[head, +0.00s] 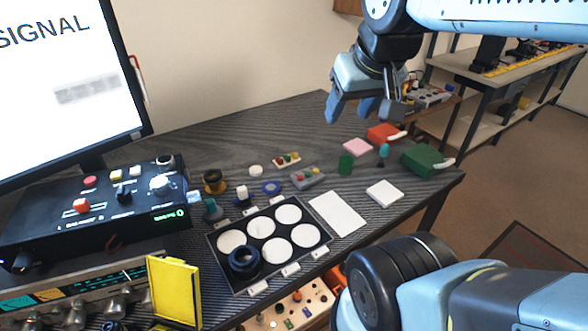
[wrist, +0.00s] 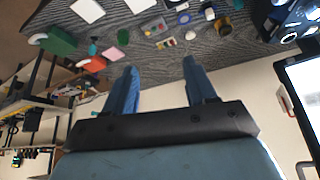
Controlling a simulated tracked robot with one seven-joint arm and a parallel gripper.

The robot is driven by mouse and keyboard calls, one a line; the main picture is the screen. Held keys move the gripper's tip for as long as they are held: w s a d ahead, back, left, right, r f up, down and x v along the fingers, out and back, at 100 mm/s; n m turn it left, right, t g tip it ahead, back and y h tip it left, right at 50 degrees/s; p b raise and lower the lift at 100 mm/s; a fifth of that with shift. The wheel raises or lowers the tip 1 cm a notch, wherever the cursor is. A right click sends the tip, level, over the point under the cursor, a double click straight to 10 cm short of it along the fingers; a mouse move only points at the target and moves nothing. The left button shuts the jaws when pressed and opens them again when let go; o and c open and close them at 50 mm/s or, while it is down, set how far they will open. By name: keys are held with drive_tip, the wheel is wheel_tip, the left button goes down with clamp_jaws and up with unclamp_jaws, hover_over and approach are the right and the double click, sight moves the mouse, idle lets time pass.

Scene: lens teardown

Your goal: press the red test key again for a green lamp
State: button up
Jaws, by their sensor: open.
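A black control console (head: 120,232) stands at the left below the monitor. I cannot tell for sure which red one is the test key. A small green display (head: 172,215) glows on its front; no clear green lamp shows. The monitor (head: 60,85) reads "SIGNAL" above a blurred grey patch. My gripper (head: 360,112) is open and empty, raised above the table's far right part, well away from the console. Its spread fingers (wrist: 160,70) show in the wrist view.
A tray with white round pads (head: 285,283) holds a black lens ring (head: 244,262). A yellow panel (head: 174,290) stands upright in front.

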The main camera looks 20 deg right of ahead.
clamp_jaws()
idle(0.3)
idle(1.2)
